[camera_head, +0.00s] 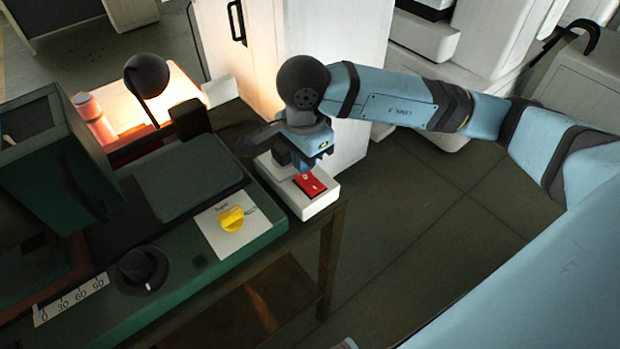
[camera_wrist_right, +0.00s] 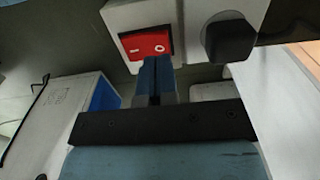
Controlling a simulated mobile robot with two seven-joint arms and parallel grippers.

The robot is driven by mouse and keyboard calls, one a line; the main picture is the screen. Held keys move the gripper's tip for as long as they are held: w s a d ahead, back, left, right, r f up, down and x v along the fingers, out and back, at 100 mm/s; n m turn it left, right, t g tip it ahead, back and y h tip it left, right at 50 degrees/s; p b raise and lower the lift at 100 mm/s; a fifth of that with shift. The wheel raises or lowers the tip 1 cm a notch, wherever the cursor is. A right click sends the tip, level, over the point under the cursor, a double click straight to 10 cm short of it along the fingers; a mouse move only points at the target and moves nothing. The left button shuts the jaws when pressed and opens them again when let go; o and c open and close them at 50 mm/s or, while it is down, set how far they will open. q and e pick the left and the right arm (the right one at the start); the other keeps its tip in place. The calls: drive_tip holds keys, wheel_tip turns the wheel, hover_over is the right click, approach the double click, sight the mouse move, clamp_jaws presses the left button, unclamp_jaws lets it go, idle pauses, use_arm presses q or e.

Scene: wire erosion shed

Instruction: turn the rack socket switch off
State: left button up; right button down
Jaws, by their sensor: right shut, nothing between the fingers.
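The rack socket is a white block (camera_head: 322,204) at the right end of the bench; it also shows upside in the wrist view (camera_wrist_right: 187,14). Its red rocker switch (camera_head: 310,184) bears a line mark and a circle mark, clear in the wrist view (camera_wrist_right: 146,43). I cannot tell which side is pressed in. My right gripper (camera_head: 322,163) is shut and empty, right beside the switch. In the wrist view its fingertips (camera_wrist_right: 155,62) overlap the switch's lower edge, nearer the circle mark; contact is unclear. My left gripper is not in view.
A black plug (camera_wrist_right: 230,39) sits in the socket beside the switch. The green bench unit holds a yellow knob (camera_head: 231,219), a black knob (camera_head: 142,270) and a scale (camera_head: 70,299). A black lamp (camera_head: 147,75) stands behind. A white cabinet (camera_head: 345,35) rises behind the socket. Open floor lies right.

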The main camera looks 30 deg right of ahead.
sight(305, 176)
drive_tip(key=shift+f+b, duration=1.35)
idle(1.0)
drive_tip(key=shift+r, duration=0.1)
drive_tip(key=shift+r+p, duration=1.35)
drive_tip(key=shift+r, duration=2.15)
drive_tip(key=shift+f, duration=0.1)
